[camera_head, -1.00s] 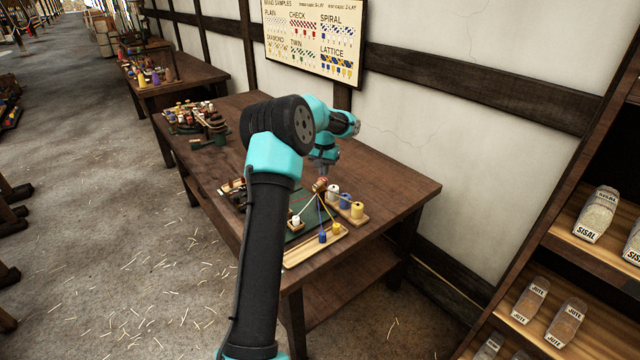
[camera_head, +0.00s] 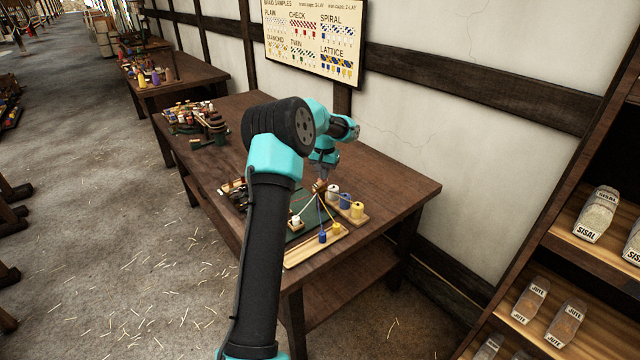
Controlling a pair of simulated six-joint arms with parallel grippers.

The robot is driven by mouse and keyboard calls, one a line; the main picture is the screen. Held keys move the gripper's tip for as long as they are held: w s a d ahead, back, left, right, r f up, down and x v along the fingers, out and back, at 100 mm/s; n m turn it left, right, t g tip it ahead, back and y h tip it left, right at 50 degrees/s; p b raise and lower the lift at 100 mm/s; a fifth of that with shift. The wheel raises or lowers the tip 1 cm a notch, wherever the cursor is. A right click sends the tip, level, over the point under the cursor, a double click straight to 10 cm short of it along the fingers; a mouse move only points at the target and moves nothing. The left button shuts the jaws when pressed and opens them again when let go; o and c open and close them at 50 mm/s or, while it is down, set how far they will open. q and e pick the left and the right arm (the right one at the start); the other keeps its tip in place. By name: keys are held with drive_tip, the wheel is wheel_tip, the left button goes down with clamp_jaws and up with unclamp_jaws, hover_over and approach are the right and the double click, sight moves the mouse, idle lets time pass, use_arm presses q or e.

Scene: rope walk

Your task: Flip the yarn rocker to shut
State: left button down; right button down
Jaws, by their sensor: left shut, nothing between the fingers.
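My left gripper (camera_head: 321,183) is shut and empty, pointing down over the table at the small wooden piece (camera_head: 319,187) where the yarns meet. Whether it touches that piece, I cannot tell. Yarns run from there to a white spool (camera_head: 296,222), a blue spool (camera_head: 323,237) and a yellow spool (camera_head: 336,229). White, blue and yellow spools stand on a wooden rack (camera_head: 361,219) to the right. I cannot make out the yarn rocker itself or its position; my left arm hides part of the setup. My right gripper is not in view.
The dark wooden table (camera_head: 398,190) has free room to the right and behind. A pale wooden board (camera_head: 300,255) lies at its front edge. Small tools (camera_head: 235,190) lie left of my arm. A wall chart (camera_head: 313,40) hangs behind; a shelf (camera_head: 590,255) stands at right.

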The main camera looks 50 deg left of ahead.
use_arm(q)
drive_tip(key=shift+f, duration=0.65)
drive_tip(key=shift+r, duration=0.15)
drive_tip(key=shift+r, duration=3.9)
